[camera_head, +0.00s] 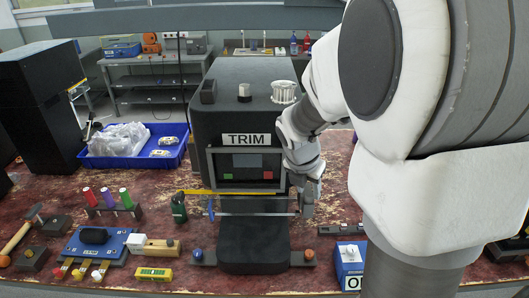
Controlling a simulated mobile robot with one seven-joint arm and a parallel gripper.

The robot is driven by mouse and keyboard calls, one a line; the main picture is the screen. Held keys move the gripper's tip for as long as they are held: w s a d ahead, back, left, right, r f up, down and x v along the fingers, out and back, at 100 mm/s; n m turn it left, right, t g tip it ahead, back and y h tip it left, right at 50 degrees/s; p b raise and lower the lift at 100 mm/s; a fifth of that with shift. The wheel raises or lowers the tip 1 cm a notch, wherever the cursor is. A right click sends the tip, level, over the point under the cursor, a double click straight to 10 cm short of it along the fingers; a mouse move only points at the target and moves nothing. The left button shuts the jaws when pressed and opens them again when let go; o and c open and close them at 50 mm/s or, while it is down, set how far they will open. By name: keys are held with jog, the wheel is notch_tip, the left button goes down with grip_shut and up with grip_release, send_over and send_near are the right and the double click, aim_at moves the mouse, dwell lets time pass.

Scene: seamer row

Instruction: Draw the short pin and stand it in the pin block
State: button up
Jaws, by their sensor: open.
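My gripper (307,203) points down at the right end of the clear guard on the black machine marked TRIM (245,140). It is small and partly in shadow; I see nothing held in it. A blue-topped knob or pin (197,254) stands left of the machine's dark front bed (253,247), and a red-topped one (309,254) stands right of it, below my gripper. I cannot tell which is the short pin. A low dark block (341,230) lies right of my gripper; whether it is the pin block is unclear.
My arm hides much of the right side. Left are a blue tray (135,147) with a plastic bag, a stand of coloured tubes (112,209), a blue fixture (97,243) and a yellow level (154,274).

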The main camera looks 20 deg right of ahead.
jog(key=shift+x, duration=1.15)
grip_shut()
jog(key=shift+r, duration=0.1)
